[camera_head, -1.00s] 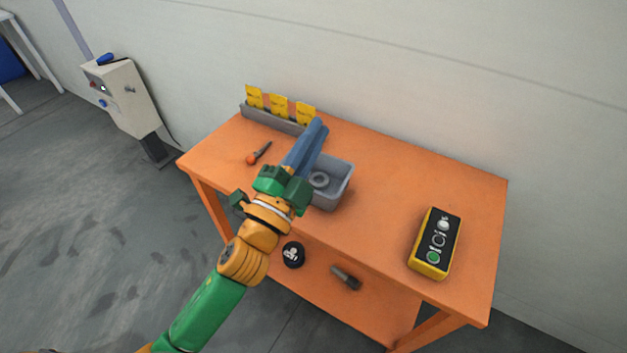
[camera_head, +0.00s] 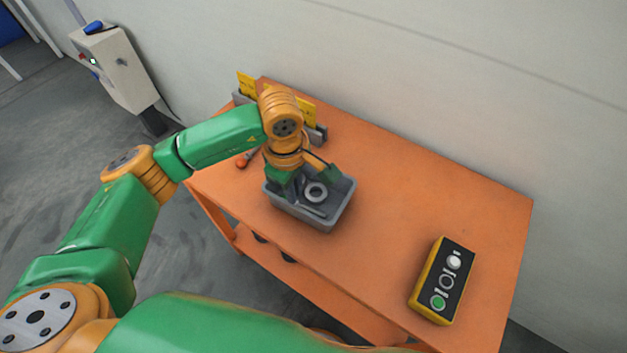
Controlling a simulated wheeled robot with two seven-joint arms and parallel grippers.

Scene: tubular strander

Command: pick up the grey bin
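The grey bin (camera_head: 331,218) sits on the orange table near its front edge, left of the middle. It is an open rectangular tub with a light grey ring (camera_head: 316,191) and other grey parts inside. My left gripper (camera_head: 305,183) points down at the bin's far left part. Its green finger bases stand spread apart, so it looks open. The fingertips are hard to make out, and I cannot tell whether they touch the bin. The gripper hides the bin's back left rim. My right gripper is not in view.
The orange table (camera_head: 420,205) is clear to the right of the bin up to a yellow and black button box (camera_head: 442,281). A grey rack with yellow cards (camera_head: 246,84) stands behind my wrist. An orange-handled tool (camera_head: 242,162) lies left. A wall closes the back.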

